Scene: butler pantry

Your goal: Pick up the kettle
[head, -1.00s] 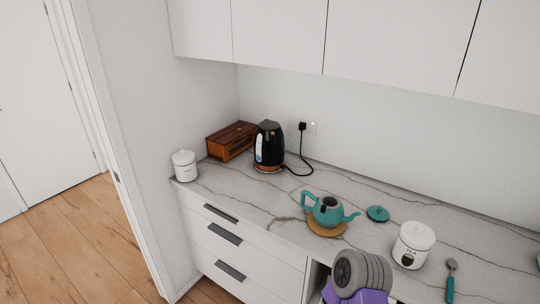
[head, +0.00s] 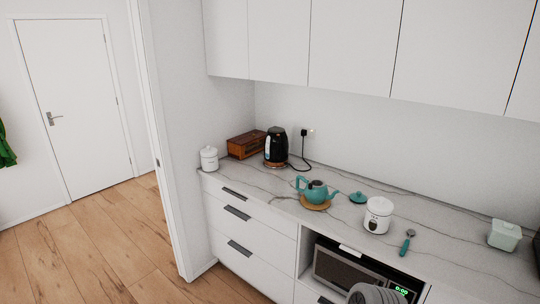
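The kettle (head: 276,146) is black with a pale water window on its side. Neither gripper shows in the head view. Only a grey ribbed part of my own body shows at the bottom edge.
The marble counter (head: 262,190) has a white canister (head: 209,158), wooden box (head: 246,144), teal lid (head: 358,197), white jar (head: 378,215), teal-handled scoop (head: 408,242) and pale green container (head: 504,235). A microwave (head: 358,275) sits below. Cabinets (head: 280,45) hang above. Open floor (head: 90,250) lies left.

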